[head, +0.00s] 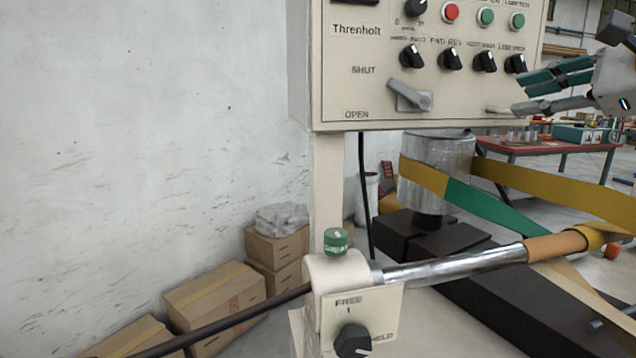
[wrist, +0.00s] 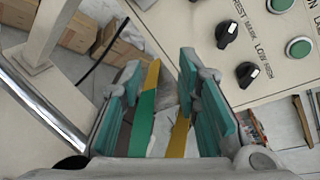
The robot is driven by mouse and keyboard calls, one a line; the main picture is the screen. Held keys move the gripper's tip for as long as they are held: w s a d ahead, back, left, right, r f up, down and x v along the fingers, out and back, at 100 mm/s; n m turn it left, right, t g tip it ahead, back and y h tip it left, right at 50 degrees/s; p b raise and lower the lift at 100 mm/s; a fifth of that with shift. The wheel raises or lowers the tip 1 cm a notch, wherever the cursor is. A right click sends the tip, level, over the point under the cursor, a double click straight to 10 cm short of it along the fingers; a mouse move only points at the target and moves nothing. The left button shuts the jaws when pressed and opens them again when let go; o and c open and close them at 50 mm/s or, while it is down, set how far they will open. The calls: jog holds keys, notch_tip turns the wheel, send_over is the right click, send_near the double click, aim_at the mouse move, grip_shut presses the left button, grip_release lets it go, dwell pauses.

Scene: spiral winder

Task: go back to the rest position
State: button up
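My gripper (head: 522,96) is at the upper right of the head view, in front of the lower right part of the cream control panel (head: 345,85). Its teal-padded fingers point left and are apart, with nothing between them. In the wrist view, my gripper (wrist: 158,85) shows open, with a clear gap between the pads. Through the gap I see a green and yellow band (wrist: 145,110) in the background. The rest position itself is not marked in either view.
The panel has knobs, buttons and a grey lever (head: 412,97). Below it are a metal drum (head: 438,165), a yellow-green band (head: 560,195) and a shiny bar (head: 455,268). Cardboard boxes (head: 215,298) stand by the wall. A red table (head: 545,148) is behind.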

jog(key=s+a+f+n+g+p, duration=0.3)
jog(key=s+a+f+n+g, duration=0.4)
jog(key=s+a+f+n, duration=0.6)
jog(key=s+f+n+g+h+p, duration=0.1)
jog(key=s+f+n+h, duration=0.1)
jog(key=s+f+n, duration=0.2)
jog(key=s+a+f+n+g+h+p, duration=0.1)
jog(key=s+f+n+h+p, duration=0.1)
jog(key=s, duration=0.7)
jog(key=f+n+h, duration=0.1)
jog(key=n, duration=0.1)
jog(key=shift+s+a+f+n+g, duration=0.15)
jog(key=shift+a+f+n+g, duration=0.1)
jog(key=shift+f+n+g, duration=0.15)
jog(key=shift+r, duration=0.1)
